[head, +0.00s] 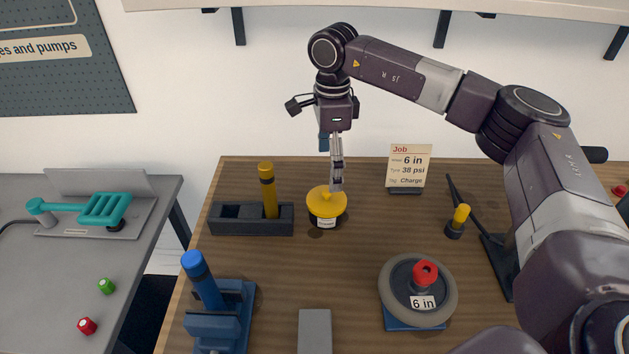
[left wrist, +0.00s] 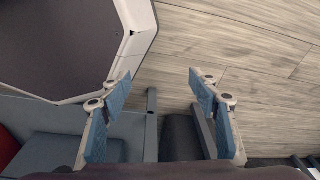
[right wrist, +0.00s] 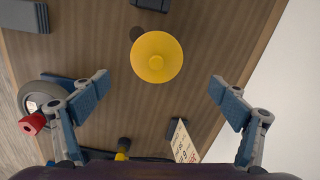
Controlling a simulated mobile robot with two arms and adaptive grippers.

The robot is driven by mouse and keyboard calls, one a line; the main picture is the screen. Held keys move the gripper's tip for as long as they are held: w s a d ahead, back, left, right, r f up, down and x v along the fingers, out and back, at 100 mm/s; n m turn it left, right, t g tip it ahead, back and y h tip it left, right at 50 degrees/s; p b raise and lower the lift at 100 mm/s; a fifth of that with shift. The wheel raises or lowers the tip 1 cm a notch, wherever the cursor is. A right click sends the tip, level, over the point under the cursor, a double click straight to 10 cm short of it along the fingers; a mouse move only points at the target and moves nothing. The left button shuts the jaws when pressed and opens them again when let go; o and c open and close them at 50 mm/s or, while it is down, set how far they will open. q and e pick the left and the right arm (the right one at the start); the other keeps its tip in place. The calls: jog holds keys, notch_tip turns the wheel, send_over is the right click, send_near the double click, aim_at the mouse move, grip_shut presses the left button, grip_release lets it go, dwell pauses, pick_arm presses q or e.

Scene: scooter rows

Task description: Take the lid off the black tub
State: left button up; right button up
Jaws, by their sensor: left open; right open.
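The black tub (head: 327,223) stands upright on the wooden table, with a white label on its front. Its yellow lid (head: 326,202) with a small central knob sits on top. In the right wrist view the lid (right wrist: 156,57) lies ahead of and between the open fingers, and hides the tub. My right gripper (head: 337,187) points down at the lid and is open and empty; in the head view its fingertips overlap the lid's back edge, and I cannot tell whether they touch. My left gripper (left wrist: 160,85) is open and empty over the floor, away from the table.
A dark holder (head: 230,219) with a yellow-topped cylinder stands left of the tub. A job card (head: 409,167) is behind right, and a wheel (head: 392,290) marked 6 in lies front right. A blue-handled tool (head: 212,302) is front left.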

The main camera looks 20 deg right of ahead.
aim_at(328, 191)
jog(key=shift+s+f+p, duration=0.25)
jog(key=shift+f, duration=0.25)
jog(key=shift+s+f+p, duration=0.2)
jog(key=shift+f, duration=0.25)
jog(key=shift+f+p, duration=0.3)
jog(key=shift+f, duration=0.1)
notch_tip(328, 191, down, 3)
jog(key=shift+w+a+r+p, duration=0.1)
jog(key=shift+a+p, duration=0.05)
jog(key=shift+p, duration=0.6)
jog(key=shift+f, duration=0.95)
jog(key=c, duration=2.5)
pick_arm(q)
jog(key=s+r, duration=0.3)
jog(key=shift+s, duration=0.15)
pick_arm(e)
jog(key=shift+o, duration=0.2)
